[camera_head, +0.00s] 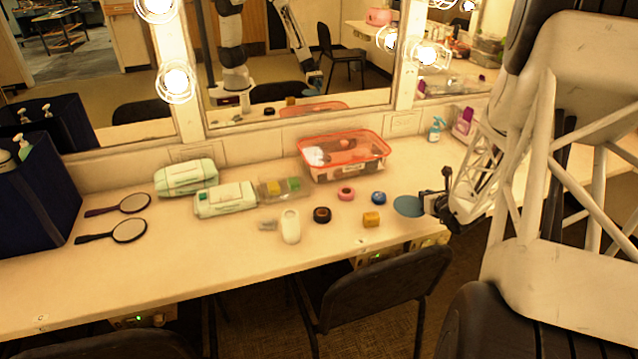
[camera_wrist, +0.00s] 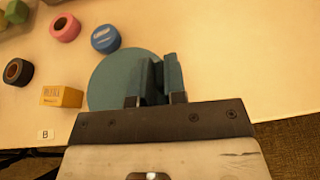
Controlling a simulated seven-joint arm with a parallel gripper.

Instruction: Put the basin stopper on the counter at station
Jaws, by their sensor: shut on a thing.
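The basin stopper (camera_head: 408,206) looks like a flat blue-grey disc, at the right part of the counter in the head view. It also shows in the wrist view (camera_wrist: 112,82), partly hidden behind the jaws. My gripper (camera_head: 432,203) is at the disc's right side, shut on it; in the wrist view my gripper (camera_wrist: 160,82) overlaps the disc's right part. I cannot tell whether the disc touches the counter (camera_head: 200,255) or hangs just above it. A station label B (camera_wrist: 46,134) is at the counter's front edge, left of and below the disc in the wrist view.
Left of the disc are a yellow box (camera_head: 371,219), a blue roll (camera_head: 379,198), a pink roll (camera_head: 346,193) and a dark roll (camera_head: 322,214). A red-rimmed bin (camera_head: 343,160) stands behind. Chairs (camera_head: 385,290) stand in front. The counter's front left is bare.

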